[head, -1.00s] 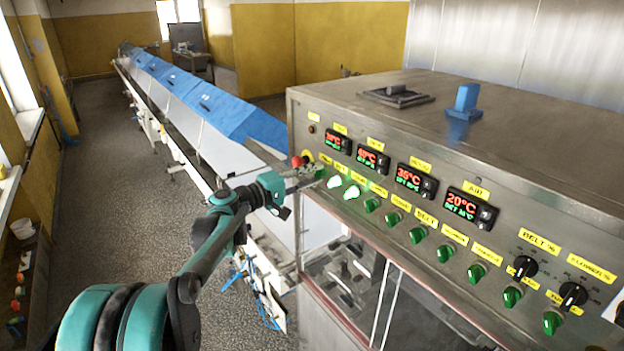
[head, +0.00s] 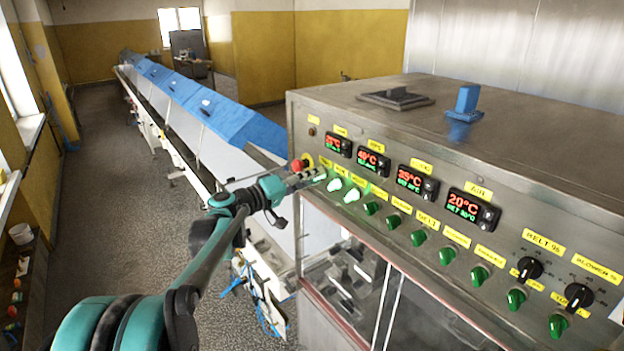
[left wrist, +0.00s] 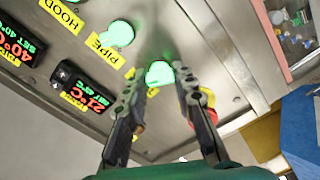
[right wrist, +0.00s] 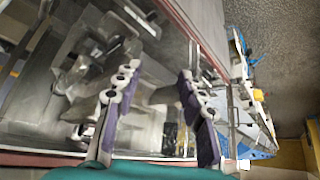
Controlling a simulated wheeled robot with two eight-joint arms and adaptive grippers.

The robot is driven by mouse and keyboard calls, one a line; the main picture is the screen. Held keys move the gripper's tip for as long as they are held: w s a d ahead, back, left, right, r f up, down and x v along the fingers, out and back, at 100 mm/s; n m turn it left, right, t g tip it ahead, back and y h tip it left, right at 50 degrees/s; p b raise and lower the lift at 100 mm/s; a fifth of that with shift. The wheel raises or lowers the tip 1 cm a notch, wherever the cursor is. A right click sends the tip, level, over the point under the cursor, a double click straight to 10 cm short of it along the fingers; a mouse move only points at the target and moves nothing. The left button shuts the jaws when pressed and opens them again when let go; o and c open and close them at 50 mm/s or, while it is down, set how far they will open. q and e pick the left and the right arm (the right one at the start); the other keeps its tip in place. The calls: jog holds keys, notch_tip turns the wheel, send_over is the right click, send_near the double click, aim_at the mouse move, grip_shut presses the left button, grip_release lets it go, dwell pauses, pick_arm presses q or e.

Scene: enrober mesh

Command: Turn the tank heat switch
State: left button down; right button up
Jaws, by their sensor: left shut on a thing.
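The tank heat switch (head: 320,176) is the leftmost green knob in the row on the steel control panel, and it glows green. In the left wrist view the lit knob (left wrist: 159,73) sits between the fingertips, beside the PIPE label. My left gripper (head: 312,176) reaches in from the left and is shut on this knob; the fingers (left wrist: 150,90) partly cover its sides. The tank display (left wrist: 88,95) reads about 21°C in the left wrist view. My right gripper (right wrist: 155,80) shows only in its own wrist view, with fingers apart and nothing between them.
A red stop button (head: 299,165) is close above the left gripper. Two more lit switches (head: 335,184) are just right of the held one, then several unlit green ones and black dials (head: 529,268). A conveyor with blue covers (head: 190,95) runs behind. Floor to the left is clear.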

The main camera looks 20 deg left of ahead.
pick_arm(q)
jog(key=shift+f, duration=0.2)
jog(key=c, duration=1.2)
grip_release()
jog(key=shift+r, duration=0.1)
jog(key=shift+s, duration=0.1)
jog(key=v, duration=1.2)
